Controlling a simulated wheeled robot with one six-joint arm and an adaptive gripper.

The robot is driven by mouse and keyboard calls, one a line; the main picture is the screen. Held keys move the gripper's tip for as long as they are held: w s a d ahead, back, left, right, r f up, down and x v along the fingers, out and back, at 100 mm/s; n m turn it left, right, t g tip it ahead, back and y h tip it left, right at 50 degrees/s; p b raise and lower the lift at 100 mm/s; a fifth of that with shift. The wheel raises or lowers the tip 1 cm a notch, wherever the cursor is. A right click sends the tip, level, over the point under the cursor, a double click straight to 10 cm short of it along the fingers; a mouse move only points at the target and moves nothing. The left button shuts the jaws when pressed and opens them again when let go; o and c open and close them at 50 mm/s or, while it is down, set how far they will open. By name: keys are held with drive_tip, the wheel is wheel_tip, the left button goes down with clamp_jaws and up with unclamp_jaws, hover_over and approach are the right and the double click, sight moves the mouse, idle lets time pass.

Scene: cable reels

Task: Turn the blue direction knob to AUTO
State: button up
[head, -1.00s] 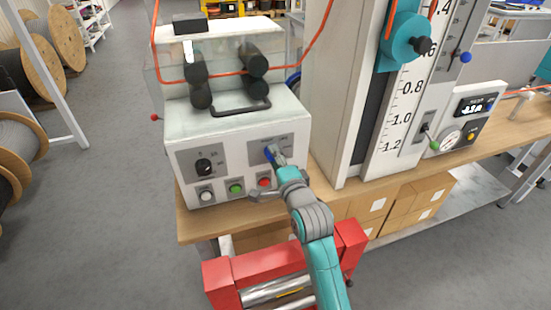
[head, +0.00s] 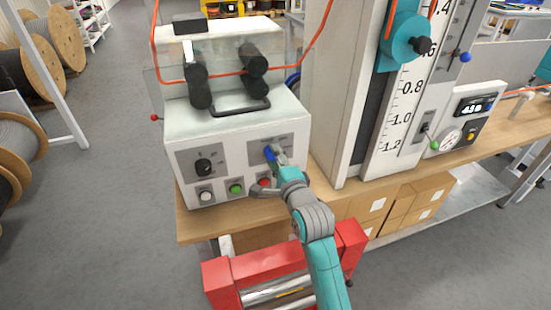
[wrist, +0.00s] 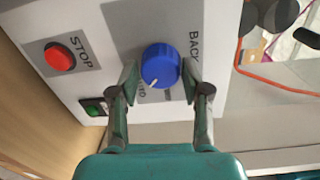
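The blue direction knob (wrist: 160,65) is on the grey plate of the white machine, in the middle of the wrist view; its white pointer line aims down and slightly left, near a label whose visible end reads "TO". "BACK" is printed on the right. In the head view the knob (head: 269,153) shows beside my gripper (head: 277,156). My gripper (wrist: 160,80) has one finger on each side of the knob. A narrow gap shows at the left finger; the right finger looks very close, and contact is unclear. The left finger hides part of the labelling.
A red STOP button (wrist: 60,56) and a green button (wrist: 94,107) lie left of the knob. A black knob (head: 203,167) and a white button (head: 206,196) are farther left on the machine. A tall scale column (head: 352,110) stands to the right.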

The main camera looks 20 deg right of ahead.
drive_tip(key=shift+o, duration=0.7)
drive_tip(key=s, duration=1.2)
drive_tip(key=shift+d+r, duration=0.2)
drive_tip(key=s+f+n+g, duration=0.1)
drive_tip(key=s+f+n, duration=0.5)
drive_tip(key=s, duration=0.4)
drive_tip(key=s+f+n, duration=0.3)
drive_tip(key=s+f, duration=0.4)
drive_tip(key=s, duration=0.3)
drive_tip(key=s+n+g, duration=0.1)
drive_tip(key=s+n, duration=0.9)
drive_tip(key=s, duration=1.1)
drive_tip(key=shift+a+g+h, duration=0.3)
drive_tip(key=shift+g, duration=0.1)
